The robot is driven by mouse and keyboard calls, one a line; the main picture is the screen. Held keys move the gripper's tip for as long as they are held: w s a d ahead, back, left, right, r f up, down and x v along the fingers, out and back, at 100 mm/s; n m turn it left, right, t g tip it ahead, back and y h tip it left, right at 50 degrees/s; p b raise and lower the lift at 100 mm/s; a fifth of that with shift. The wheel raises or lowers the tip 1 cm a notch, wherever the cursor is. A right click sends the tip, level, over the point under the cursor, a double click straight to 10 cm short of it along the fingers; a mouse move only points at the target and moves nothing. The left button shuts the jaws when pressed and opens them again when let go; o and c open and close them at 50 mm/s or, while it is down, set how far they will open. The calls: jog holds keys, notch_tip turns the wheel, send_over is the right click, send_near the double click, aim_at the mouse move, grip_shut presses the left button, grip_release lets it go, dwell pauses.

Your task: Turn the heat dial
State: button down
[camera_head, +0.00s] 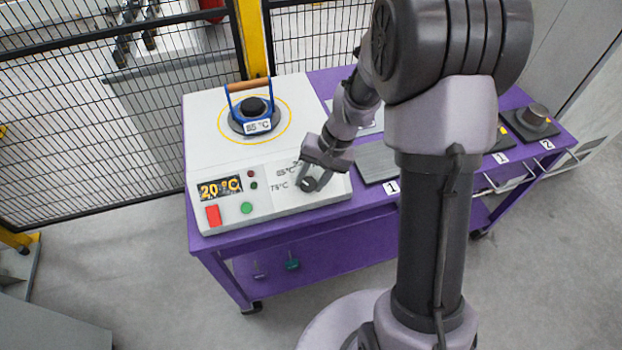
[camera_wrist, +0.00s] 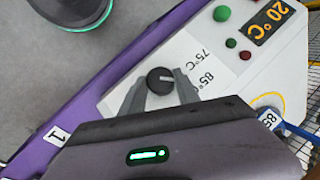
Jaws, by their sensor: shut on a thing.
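The heat dial (camera_wrist: 160,81) is a round black knob with a white pointer line on the sloped front of the white heater unit (camera_head: 285,200). Labels 75 °C and 85 °C are printed beside it. My gripper (camera_wrist: 160,88) is shut on the dial, with one grey finger on each side of it in the wrist view. In the head view the gripper (camera_head: 308,184) is down at the panel's right end and the dial is partly covered. The display (camera_head: 220,188) reads 20 °C.
A red switch (camera_head: 213,215) and a green button (camera_head: 246,208) are on the panel's left. The purple table (camera_head: 215,247) continues right with plates. A mesh fence (camera_head: 60,130) is behind.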

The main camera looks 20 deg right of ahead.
jog(key=c, duration=0.9)
grip_release()
jog(key=p+v, duration=0.6)
jog(key=v, duration=1.1)
jog(key=shift+r+p, duration=0.2)
jog(key=shift+p, duration=0.2)
jog(key=shift+s+d, duration=0.1)
